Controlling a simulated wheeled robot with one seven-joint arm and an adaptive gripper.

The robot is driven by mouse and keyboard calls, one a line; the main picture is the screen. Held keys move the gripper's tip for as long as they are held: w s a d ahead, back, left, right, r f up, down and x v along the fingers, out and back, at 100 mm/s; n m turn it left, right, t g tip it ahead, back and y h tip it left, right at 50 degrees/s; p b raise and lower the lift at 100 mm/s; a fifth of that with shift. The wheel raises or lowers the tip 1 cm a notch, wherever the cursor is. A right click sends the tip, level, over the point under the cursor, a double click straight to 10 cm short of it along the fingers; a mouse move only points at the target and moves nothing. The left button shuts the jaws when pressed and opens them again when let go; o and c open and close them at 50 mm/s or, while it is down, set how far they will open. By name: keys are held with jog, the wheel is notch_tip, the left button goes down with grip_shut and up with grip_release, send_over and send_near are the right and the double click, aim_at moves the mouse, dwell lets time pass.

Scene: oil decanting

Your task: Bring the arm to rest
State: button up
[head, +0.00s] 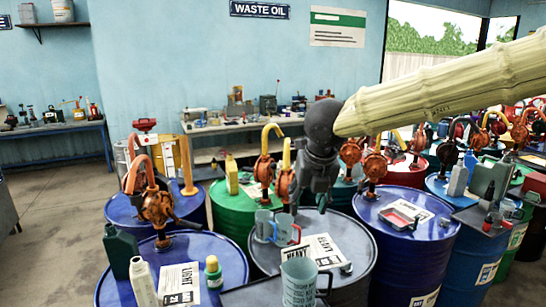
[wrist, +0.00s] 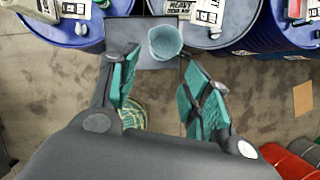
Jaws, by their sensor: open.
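My gripper (head: 318,198) hangs from the end of my pale-sleeved arm in the middle of the head view, in front of the drums. In the wrist view, my gripper (wrist: 156,62) has its two teal-padded fingers spread wide, with nothing between the pads. A translucent jug (head: 299,283) stands upright at the bottom of the head view. A similar jug (wrist: 165,43) shows beyond the fingertips in the wrist view, on a grey stand (wrist: 120,32), apart from the fingers.
A grey-topped drum (head: 350,232) with a HEAVY sheet and small cups stands near my gripper. A blue drum (head: 222,247) with a LIGHT sheet is at left, another blue drum (head: 415,235) at right. Rusty hand pumps rise from several drums. Open floor (head: 50,235) lies at left.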

jog(key=d+f+n+h+b, duration=0.1)
jog(key=d+f+n+h, duration=0.2)
jog(key=f, duration=0.9)
jog(key=d+f+n+b, duration=0.1)
jog(key=d+f+n, duration=0.25)
jog(key=f, duration=0.95)
jog(key=s+d+f+n+b, duration=0.1)
jog(key=s+f+n, duration=0.15)
jog(key=f, duration=0.35)
jog(key=s+d+f+n, duration=0.1)
jog(key=f+n, duration=0.3)
jog(key=f, duration=0.2)
jog(key=s+d+f+n+b, duration=0.1)
jog(key=s+d+f+n, duration=0.15)
jog(key=f, duration=0.35)
jog(key=s+d+f+n+g+b, duration=0.1)
jog(key=s+d+f+n+b, duration=0.1)
jog(key=s+f+n, duration=0.95)
jog(key=s+f+n+g+y+b, duration=0.1)
jog(key=s+f+n, duration=0.2)
jog(key=s+f, duration=0.3)
jog(key=s+d+f+n+g+y+b, duration=0.1)
jog(key=s+f+n, duration=0.3)
jog(key=s, duration=1)
notch_tip(320, 180, down, 2)
jog(key=shift+s+d+f+g, duration=0.25)
jog(key=shift+s+g, duration=0.1)
jog(key=shift+g, duration=0.45)
